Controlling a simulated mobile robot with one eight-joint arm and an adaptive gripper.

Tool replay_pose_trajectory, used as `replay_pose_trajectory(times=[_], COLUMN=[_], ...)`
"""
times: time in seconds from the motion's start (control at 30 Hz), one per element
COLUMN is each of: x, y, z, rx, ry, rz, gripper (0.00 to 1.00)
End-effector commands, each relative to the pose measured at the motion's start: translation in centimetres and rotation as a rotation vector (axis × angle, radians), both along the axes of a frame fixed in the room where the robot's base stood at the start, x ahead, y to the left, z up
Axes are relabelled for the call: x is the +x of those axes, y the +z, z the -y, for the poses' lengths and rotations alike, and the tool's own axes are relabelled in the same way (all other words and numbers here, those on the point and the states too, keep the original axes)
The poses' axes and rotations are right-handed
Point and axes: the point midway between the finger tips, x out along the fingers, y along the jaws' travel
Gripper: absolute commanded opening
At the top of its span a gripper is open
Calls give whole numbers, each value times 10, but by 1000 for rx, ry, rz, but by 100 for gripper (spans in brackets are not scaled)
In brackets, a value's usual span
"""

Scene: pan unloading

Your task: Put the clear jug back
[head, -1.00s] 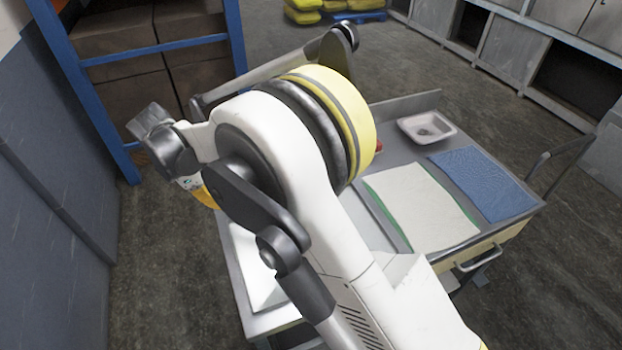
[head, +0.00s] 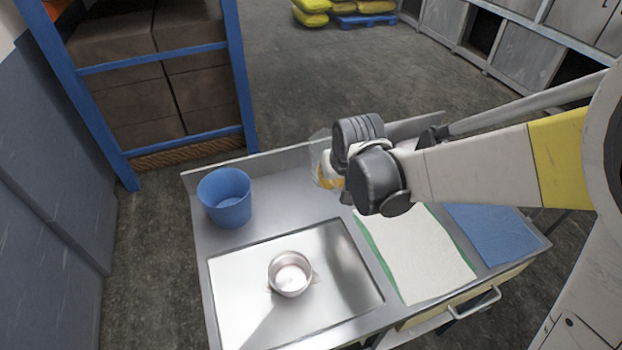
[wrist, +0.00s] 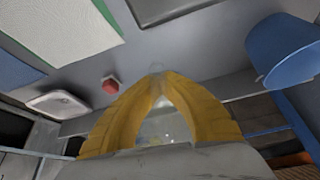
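The clear jug (head: 317,152) shows as a faint see-through shape at my gripper (head: 326,178), above the back middle of the metal table. In the wrist view, the yellow fingers of my gripper (wrist: 156,78) converge at their tips. Clear material of the jug (wrist: 168,128) shows between and beyond them, so the fingers look shut on it. The jug's outline is mostly hidden by the fingers and wrist. I cannot tell whether its base touches the table.
A blue bucket (head: 226,198) stands at the table's back left. A metal pot (head: 290,274) sits on the shiny tray (head: 350,289). White (head: 420,262) and blue (head: 492,236) cloths lie right. A red object (wrist: 110,85) and white dish (wrist: 58,104) show in the wrist view.

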Motion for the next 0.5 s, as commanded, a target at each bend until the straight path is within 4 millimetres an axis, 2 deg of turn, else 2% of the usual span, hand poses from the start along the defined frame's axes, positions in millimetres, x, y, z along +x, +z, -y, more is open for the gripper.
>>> replay_pose_trajectory(times=[0.1,0.27,0.37,0.5], x=[-2,-3,-1,6], y=[6,8,0,-20], z=[11,14,3,-27], rx=[1,0,-1,-2], ry=[95,169,185,187], rz=[2,3,3,4], gripper=[0,0,0,0])
